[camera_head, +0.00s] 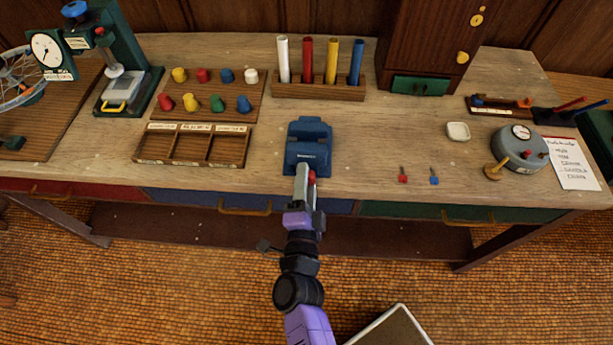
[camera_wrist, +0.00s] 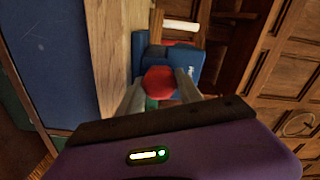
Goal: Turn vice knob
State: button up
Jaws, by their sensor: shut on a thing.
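A blue vice (camera_head: 308,143) stands at the front middle of the workbench. Its red knob (camera_head: 311,177) faces the front edge. My gripper (camera_head: 306,176) reaches in from the front and is shut on the red knob. In the wrist view, the red knob (camera_wrist: 159,81) sits between my two grey fingers, with the blue vice (camera_wrist: 190,62) right behind it. My gripper partly hides the knob in the head view. The vice's jaws are too small to judge how far apart they are.
A rack (camera_head: 318,91) with white, red, yellow and blue cylinders stands behind the vice. A three-part wooden tray (camera_head: 193,146) lies to the left. A red and a blue key-like piece (camera_head: 434,179) lie to the right. The bench between vice and white dish (camera_head: 458,131) is mostly clear.

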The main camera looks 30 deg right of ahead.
jog(key=n+p, duration=0.1)
jog(key=n, duration=0.3)
jog(key=shift+a+n, duration=0.1)
jog(key=shift+n, duration=0.2)
jog(key=n, duration=0.4)
jog(key=shift+n, duration=0.3)
jog(key=n, duration=0.4)
jog(key=shift+n, duration=0.3)
jog(key=n, duration=0.3)
jog(key=shift+f+n, duration=0.1)
jog(key=shift+n, duration=0.2)
jog(key=n, duration=0.3)
jog(key=shift+n, duration=0.3)
jog(key=n+b, duration=0.1)
jog(key=n, duration=0.2)
jog(key=shift+w+a+f+n, duration=0.1)
jog(key=shift+n, duration=0.2)
jog(key=n+b, duration=0.2)
jog(key=n, duration=0.4)
jog(key=shift+n, duration=0.3)
